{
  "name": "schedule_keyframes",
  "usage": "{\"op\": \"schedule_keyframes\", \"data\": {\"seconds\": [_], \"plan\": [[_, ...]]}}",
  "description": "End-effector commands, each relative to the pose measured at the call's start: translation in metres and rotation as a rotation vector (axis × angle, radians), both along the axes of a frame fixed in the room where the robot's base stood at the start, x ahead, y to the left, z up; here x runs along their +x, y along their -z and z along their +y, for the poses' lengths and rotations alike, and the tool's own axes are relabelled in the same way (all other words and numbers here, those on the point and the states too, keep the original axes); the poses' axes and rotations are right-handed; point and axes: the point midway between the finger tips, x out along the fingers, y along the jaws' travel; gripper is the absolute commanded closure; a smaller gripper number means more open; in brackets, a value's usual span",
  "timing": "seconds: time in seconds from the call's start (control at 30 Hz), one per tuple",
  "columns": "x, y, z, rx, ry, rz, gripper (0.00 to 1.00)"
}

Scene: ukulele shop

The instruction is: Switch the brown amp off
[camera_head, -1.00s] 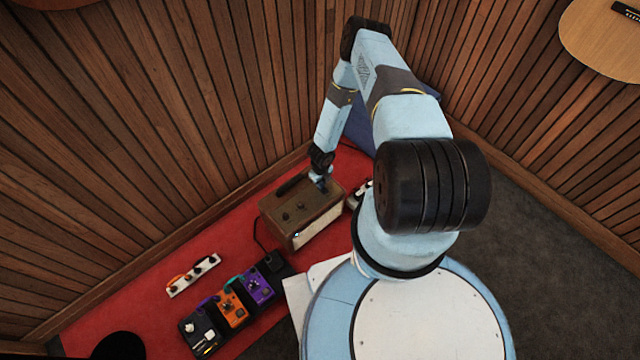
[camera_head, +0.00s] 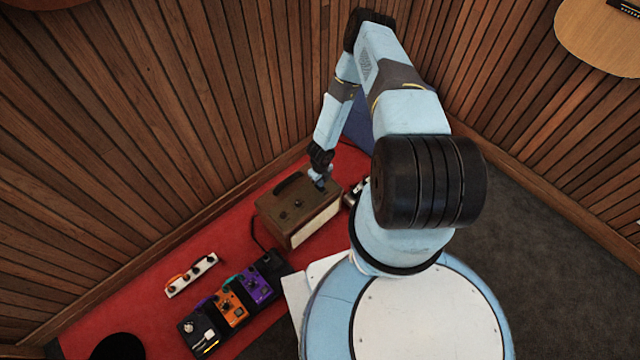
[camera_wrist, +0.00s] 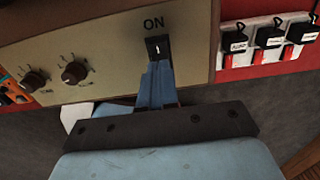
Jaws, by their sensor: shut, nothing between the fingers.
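In the head view, my gripper (camera_head: 320,184) is over the amp's right end. The tips hide part of the switch's lower side, and its position is unclear.
A power strip (camera_wrist: 262,62) with black plugs and red switches lies right of the amp. A pedalboard (camera_head: 226,322) with colored pedals and a white strip with knobs (camera_head: 191,275) lie left of it. Slatted wood walls (camera_head: 150,110) close off the corner behind.

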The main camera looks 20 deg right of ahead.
Motion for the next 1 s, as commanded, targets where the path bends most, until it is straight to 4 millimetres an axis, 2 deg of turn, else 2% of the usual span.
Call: {"op": "schedule_keyframes", "data": {"seconds": [0.4, 0.6, 0.8, 1.0], "plan": [[0.000, -0.072, 0.000, 0.000, 0.000, 0.000, 1.00], [0.000, -0.102, 0.000, 0.000, -0.001, 0.000, 1.00], [0.000, -0.119, 0.000, 0.000, 0.000, 0.000, 1.00], [0.000, -0.124, 0.000, 0.000, 0.000, 0.000, 1.00]]}}
